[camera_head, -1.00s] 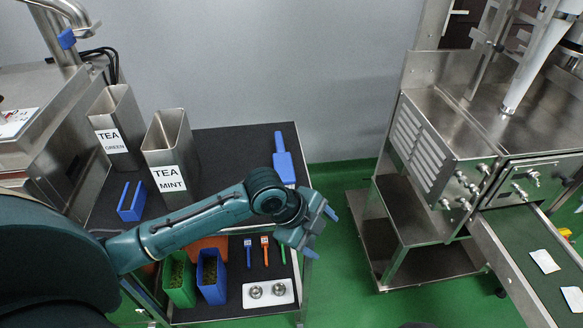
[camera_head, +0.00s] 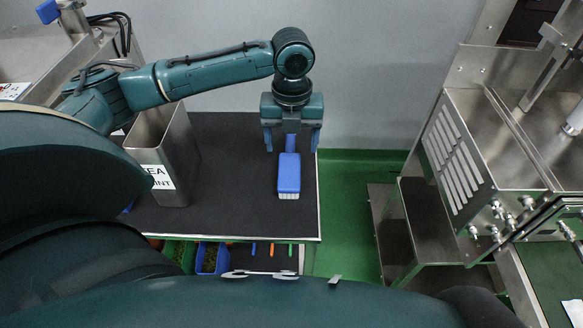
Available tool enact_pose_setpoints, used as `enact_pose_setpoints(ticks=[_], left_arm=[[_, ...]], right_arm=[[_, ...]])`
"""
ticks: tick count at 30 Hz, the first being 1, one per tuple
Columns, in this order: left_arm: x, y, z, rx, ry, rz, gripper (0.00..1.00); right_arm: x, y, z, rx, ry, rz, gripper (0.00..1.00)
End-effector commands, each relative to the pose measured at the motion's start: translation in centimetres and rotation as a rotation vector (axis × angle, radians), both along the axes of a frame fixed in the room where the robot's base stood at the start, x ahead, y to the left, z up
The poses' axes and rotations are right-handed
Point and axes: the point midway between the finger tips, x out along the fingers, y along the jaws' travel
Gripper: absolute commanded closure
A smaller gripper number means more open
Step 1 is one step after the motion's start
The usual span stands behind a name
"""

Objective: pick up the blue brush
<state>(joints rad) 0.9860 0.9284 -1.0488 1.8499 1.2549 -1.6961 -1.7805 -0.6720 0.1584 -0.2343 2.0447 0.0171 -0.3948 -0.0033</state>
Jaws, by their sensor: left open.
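The blue brush (camera_head: 289,174) lies on the dark top of the cart, near its right edge. Its broad blue head with pale bristles points toward me, and its handle points to the back wall. My left gripper (camera_head: 291,143) is open above the handle, pointing down, with one blue fingertip on each side of it. I cannot tell how high the fingertips are above the cart top. The far end of the handle is hidden behind the gripper. My right gripper is not in view.
The lower shelf holds a blue container (camera_head: 212,258) and small tools. A steel machine (camera_head: 455,150) stands at the right. The cart top between bin and brush is clear.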

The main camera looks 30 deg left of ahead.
Motion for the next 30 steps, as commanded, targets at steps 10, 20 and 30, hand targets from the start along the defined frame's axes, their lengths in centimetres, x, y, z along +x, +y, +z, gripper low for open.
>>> enact_pose_setpoints(ticks=[10, 20, 30], left_arm=[[-0.1, 0.0, -3.7, 0.0, 0.0, 0.0, 0.29], [-0.5, 0.4, -8.0, -0.001, -0.001, 0.001, 0.29], [-0.5, 0.4, -8.5, -0.001, -0.003, -0.001, 0.33]], right_arm=[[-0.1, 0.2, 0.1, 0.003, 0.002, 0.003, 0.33], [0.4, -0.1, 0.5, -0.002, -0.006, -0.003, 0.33], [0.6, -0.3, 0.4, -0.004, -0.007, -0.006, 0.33]])
